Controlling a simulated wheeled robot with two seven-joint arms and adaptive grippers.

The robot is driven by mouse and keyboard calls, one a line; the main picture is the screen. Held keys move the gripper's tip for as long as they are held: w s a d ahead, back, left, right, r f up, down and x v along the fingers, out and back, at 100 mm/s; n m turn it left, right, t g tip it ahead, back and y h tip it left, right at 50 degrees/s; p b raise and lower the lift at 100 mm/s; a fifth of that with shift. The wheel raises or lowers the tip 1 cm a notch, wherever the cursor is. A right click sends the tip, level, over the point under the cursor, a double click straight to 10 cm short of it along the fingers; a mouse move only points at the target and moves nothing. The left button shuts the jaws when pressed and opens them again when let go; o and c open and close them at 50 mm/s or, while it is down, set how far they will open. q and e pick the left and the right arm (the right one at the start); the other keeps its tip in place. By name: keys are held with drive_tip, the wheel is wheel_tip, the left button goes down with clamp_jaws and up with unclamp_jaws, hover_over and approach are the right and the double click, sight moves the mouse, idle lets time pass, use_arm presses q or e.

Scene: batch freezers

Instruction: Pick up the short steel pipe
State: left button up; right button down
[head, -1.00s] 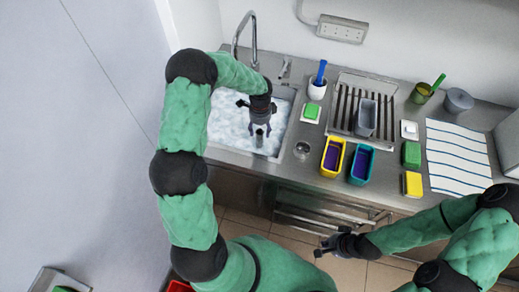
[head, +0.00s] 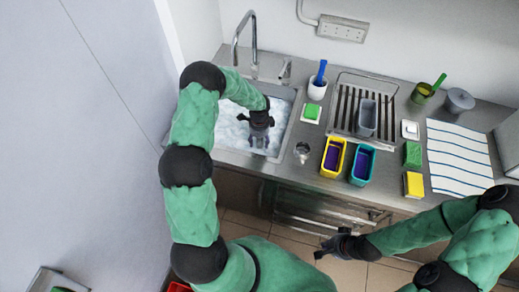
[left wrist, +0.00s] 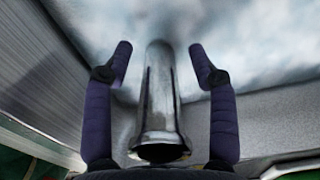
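The short steel pipe (left wrist: 158,100) shows in the left wrist view as a shiny tube with a flared near end. Its far end reaches toward the pale foam in the sink. My left gripper (left wrist: 160,60) is open, with one finger on each side of the pipe and a gap on both sides. In the head view my left gripper (head: 259,141) is over the foamy sink (head: 285,118) and largely hides the pipe. My right gripper (head: 326,249) is in front of the counter, away from the sink; its finger opening is unclear.
A small metal item (head: 302,152) stands on the counter right of the sink. Nearby are a yellow container (head: 333,157), a teal container (head: 362,165), a drying rack (head: 345,105) and sponges (head: 412,154). The sink wall and rim lie close to my left gripper.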

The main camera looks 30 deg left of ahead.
use_arm(q)
drive_tip(key=c, duration=1)
